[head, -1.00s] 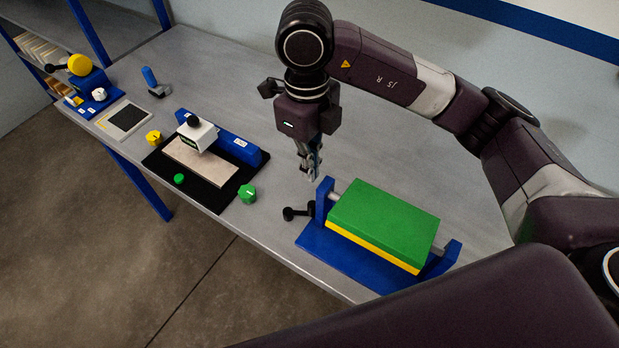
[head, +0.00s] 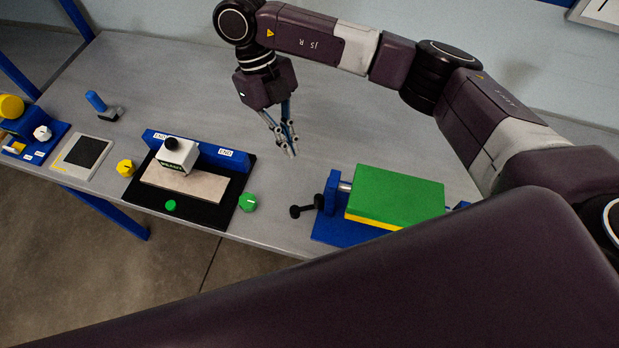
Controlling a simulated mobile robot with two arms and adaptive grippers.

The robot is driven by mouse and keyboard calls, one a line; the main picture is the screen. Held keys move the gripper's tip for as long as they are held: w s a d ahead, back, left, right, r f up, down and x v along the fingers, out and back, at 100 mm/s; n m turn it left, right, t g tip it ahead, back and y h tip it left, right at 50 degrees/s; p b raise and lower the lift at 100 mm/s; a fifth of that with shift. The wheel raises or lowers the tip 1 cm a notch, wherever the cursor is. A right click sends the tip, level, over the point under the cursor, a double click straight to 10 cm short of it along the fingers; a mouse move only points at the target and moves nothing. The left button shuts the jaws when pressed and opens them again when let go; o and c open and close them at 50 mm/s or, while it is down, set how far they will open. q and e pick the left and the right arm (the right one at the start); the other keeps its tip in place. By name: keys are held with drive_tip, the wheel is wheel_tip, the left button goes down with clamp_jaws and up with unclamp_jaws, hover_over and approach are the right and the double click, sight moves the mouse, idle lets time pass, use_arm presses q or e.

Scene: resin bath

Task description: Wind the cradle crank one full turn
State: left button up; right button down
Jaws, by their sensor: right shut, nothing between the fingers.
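The cradle is a blue frame (head: 335,231) near the front edge of the bench. It carries a thick block, green (head: 398,195) on top and yellow below, on a grey shaft. The black crank (head: 307,208) sticks out from the cradle's left end, with its knob toward the left. My right gripper (head: 290,150) is above the bench, behind and a little left of the crank, pointing down. It is shut and empty, apart from the crank. My left gripper is not in view. A dark link of mine hides the cradle's front right part.
Left of the cradle stand a green knob (head: 248,203), a black tray (head: 226,215) with a pale plate and a white block (head: 177,156), a yellow knob (head: 126,168) and a blue-handled tool (head: 97,102). The bench (head: 340,120) behind the cradle is clear.

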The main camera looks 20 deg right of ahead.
drive_tip(key=p+x, duration=0.3)
drive_tip(key=x, duration=0.4)
drive_tip(key=shift+s+f+p, duration=0.2)
drive_tip(key=shift+s+p, duration=0.1)
drive_tip(key=shift+p, duration=0.1)
drive_tip(key=shift+s+d+p, duration=0.2)
drive_tip(key=shift+s+p, duration=0.15)
drive_tip(key=shift+s, duration=0.1)
drive_tip(key=shift+s+d+p, duration=0.2)
drive_tip(key=shift+s+p, duration=0.1)
drive_tip(key=shift+s, duration=0.2)
drive_tip(key=shift+s+d+f+p, duration=0.1)
drive_tip(key=shift+s+d+p, duration=0.1)
drive_tip(key=shift+s+p, duration=0.25)
drive_tip(key=shift+s+f, duration=0.1)
drive_tip(key=shift+s, duration=0.1)
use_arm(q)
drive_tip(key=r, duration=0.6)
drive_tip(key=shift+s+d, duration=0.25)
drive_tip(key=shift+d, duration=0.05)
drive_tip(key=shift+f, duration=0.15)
use_arm(e)
drive_tip(key=shift+w, duration=0.1)
